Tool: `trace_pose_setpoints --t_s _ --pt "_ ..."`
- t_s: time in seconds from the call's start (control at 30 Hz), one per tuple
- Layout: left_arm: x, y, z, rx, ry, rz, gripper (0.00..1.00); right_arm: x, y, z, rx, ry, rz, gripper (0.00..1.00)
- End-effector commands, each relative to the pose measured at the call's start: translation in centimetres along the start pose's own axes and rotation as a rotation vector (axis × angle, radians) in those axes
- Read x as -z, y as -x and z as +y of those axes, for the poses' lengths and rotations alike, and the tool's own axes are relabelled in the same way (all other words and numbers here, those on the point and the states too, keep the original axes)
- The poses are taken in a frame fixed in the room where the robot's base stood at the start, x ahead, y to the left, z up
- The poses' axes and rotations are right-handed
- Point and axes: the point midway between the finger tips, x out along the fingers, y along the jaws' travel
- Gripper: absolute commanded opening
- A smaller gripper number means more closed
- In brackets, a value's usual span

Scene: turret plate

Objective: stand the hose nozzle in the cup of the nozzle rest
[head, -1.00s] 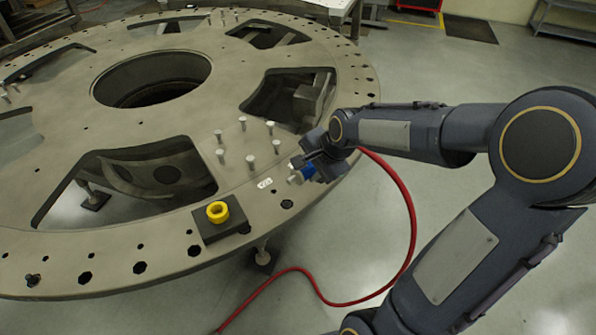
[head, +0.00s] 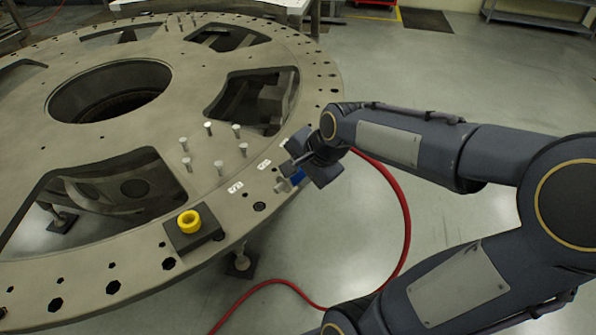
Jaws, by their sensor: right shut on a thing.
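The hose nozzle (head: 294,180), blue with a silvery tip, is in my right gripper (head: 301,169) at the plate's right rim. The gripper is shut on it and hides part of it. The nozzle lies tilted, its tip pointing left and down. The nozzle rest (head: 209,235) is a dark block with a yellow cup (head: 189,221) on the plate's near rim, left of and nearer than the gripper. The cup's opening faces up and looks empty. My left gripper is not in view.
The large round turret plate (head: 120,259) has big cutouts and several upright pins (head: 208,127) left of my right gripper. A red hose (head: 405,215) trails from the gripper down to the floor.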

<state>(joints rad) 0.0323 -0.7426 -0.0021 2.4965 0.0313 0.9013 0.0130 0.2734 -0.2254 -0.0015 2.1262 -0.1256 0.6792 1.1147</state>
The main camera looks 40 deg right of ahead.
Motion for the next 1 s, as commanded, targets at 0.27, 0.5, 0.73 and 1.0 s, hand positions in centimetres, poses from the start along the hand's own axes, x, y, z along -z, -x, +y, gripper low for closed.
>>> trace_pose_setpoints --t_s 0.27,0.5,0.73,1.0 --pt "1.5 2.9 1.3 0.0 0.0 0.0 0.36 0.1 3.5 -2.1 0.003 0.0 0.002 0.02" --pt "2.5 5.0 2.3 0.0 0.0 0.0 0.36 0.1 6.0 -3.5 0.003 -0.001 0.002 0.02" --pt "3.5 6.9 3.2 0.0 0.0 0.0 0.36 0.0 8.4 -4.9 0.003 0.0 0.001 0.02" --pt "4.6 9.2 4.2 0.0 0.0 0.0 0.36 0.0 11.1 -6.5 0.002 0.0 0.001 0.02"
